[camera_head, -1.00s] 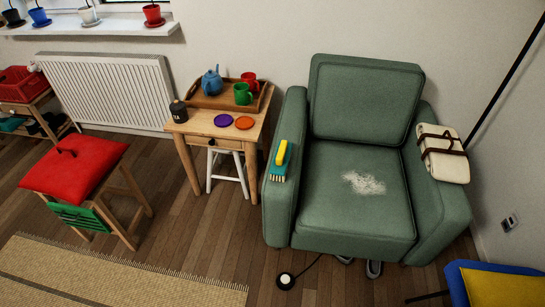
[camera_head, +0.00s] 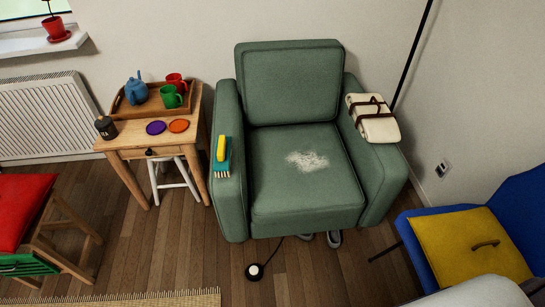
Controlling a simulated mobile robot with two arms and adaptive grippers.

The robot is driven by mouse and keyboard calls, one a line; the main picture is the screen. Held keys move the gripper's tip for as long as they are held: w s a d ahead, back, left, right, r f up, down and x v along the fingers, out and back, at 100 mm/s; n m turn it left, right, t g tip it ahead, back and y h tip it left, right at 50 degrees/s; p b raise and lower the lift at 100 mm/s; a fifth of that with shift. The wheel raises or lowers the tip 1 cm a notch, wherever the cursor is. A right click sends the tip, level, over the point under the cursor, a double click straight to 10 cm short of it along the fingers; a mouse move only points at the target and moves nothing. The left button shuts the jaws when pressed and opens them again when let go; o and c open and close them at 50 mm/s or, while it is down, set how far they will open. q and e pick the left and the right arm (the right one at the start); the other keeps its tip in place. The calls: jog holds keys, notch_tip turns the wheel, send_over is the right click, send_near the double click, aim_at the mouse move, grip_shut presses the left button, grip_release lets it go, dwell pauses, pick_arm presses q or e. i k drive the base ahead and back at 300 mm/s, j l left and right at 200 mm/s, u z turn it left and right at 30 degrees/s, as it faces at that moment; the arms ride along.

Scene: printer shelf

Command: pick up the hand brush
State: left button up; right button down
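The hand brush (camera_head: 221,149) has a yellow handle and a teal body with pale bristles along its near end. It lies on the left armrest of the green armchair (camera_head: 302,199), near the front half of that armrest. Nothing touches or covers it. Neither of my grippers shows in the view. A pale rounded shape at the bottom right corner may be part of my arm, but I cannot tell.
A wooden side table (camera_head: 136,140) with a tray (camera_head: 120,107), teapot, mugs and coasters stands left of the armchair. A strapped cream bundle (camera_head: 375,122) lies on the right armrest. A blue chair (camera_head: 522,212) with a yellow cushion stands at right. A floor switch (camera_head: 254,271) lies in front.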

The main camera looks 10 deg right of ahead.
aim_at(223, 165)
jog(key=i+j+u, duration=0.15)
jog(key=i, duration=0.25)
jog(key=i+j+u, duration=0.15)
jog(key=i, duration=0.25)
